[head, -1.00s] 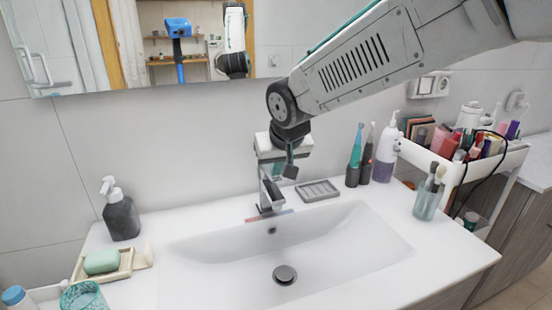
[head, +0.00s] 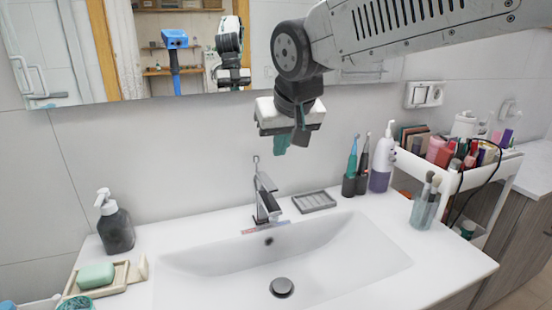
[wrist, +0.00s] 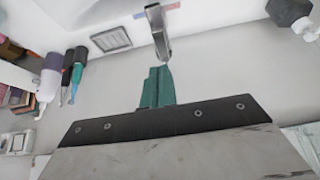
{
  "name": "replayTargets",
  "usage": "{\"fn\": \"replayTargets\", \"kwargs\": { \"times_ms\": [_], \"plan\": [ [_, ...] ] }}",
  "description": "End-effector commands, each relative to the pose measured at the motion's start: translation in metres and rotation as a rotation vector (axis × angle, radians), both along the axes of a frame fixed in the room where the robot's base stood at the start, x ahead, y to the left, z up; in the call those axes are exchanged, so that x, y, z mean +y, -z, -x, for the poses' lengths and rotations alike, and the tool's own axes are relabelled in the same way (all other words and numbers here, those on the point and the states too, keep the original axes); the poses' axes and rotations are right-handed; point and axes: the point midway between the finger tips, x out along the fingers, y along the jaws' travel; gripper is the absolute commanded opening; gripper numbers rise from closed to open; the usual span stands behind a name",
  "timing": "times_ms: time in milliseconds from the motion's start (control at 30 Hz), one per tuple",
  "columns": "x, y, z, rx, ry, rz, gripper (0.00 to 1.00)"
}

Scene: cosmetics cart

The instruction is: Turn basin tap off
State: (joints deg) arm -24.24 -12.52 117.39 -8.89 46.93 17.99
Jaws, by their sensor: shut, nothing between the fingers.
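The chrome basin tap (head: 265,198) stands at the back edge of the white basin (head: 350,255). Its thin lever rises at the top, and no water stream shows below its spout. My gripper (head: 290,143) hangs above and slightly right of the tap, clear of it. Its teal fingers are shut with nothing between them. In the wrist view my gripper (wrist: 156,85) points toward the tap (wrist: 157,32), with a gap that is hard to judge.
A dark soap dispenser (head: 115,225) and green soap (head: 96,274) are at left. A loaded cart (head: 455,170) is beyond. The mirror (head: 195,50) is behind.

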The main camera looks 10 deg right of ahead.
Motion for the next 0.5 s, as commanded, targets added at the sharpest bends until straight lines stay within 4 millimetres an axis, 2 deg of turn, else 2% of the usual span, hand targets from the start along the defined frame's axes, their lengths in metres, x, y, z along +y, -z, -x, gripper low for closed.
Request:
{"fn": "replayTargets", "kwargs": {
  "times_ms": [100,300,400,500],
  "plan": [
    [-0.0016,-0.0109,0.0083,-0.002,0.0,0.0,0.0],
    [-0.0027,-0.0155,0.0128,0.001,0.001,0.0,0.56],
    [-0.0025,-0.0154,0.0127,0.001,0.0,0.0,0.8],
    [0.0023,-0.0137,0.0122,0.006,-0.012,0.004,0.8]
  ]
}}
